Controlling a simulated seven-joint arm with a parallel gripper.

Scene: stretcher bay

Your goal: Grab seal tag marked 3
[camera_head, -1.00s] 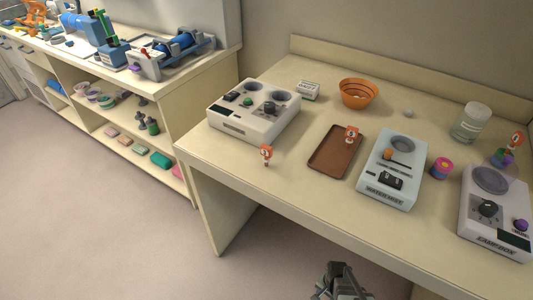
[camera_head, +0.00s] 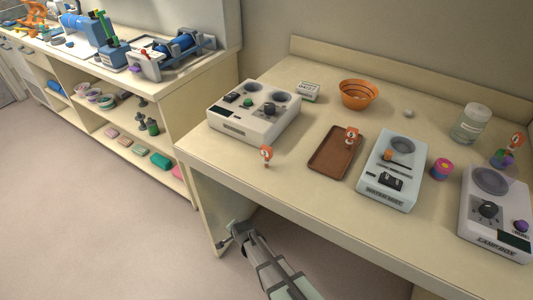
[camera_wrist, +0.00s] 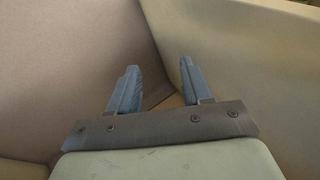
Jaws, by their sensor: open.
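Three small orange tags with white round faces stand on the desk in the head view. One tag (camera_head: 266,153) is near the front edge, in front of the left white box. A second tag (camera_head: 351,136) is at the far end of the brown tray. A third tag (camera_head: 516,141) is at the far right, behind the lamp box. Their numbers are too small to read surely, so I cannot tell which is 3. My gripper (camera_head: 234,236) is below the desk top, near its left side panel. In the wrist view its fingers (camera_wrist: 159,66) are apart with nothing between them.
The desk's front edge and side panel (camera_head: 222,205) are close to my gripper. On the desk are a white box (camera_head: 232,119), brown tray (camera_head: 326,164), pale-blue box (camera_head: 378,196), lamp box (camera_head: 480,215), orange bowl (camera_head: 356,104) and jar (camera_head: 466,133). The desk's front left is mostly clear.

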